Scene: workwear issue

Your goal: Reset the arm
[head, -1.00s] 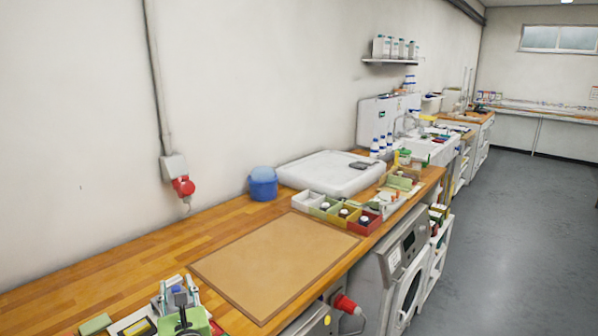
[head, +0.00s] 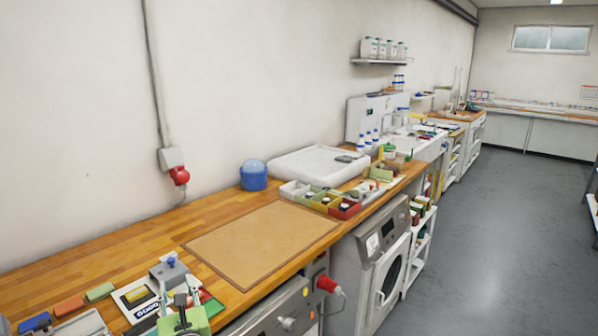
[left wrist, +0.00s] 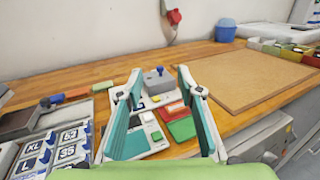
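My left gripper (head: 188,288) is at the bottom left of the head view, over the near end of the wooden bench (head: 140,250). In the left wrist view its two teal fingers (left wrist: 158,76) stand wide apart with nothing held between them. Beyond and between them are a grey box with a blue knob (left wrist: 158,84), a white board, and red and green flat pieces (left wrist: 181,127) on the bench. My right gripper is in neither view.
A tray of size labels (left wrist: 48,150) lies left of the fingers. A bare tan mat (head: 262,243) covers mid-bench. Beyond it are a blue tub (head: 253,177), small coloured bins (head: 345,210) and a white basin (head: 312,165). The grey floor (head: 500,240) at right is clear.

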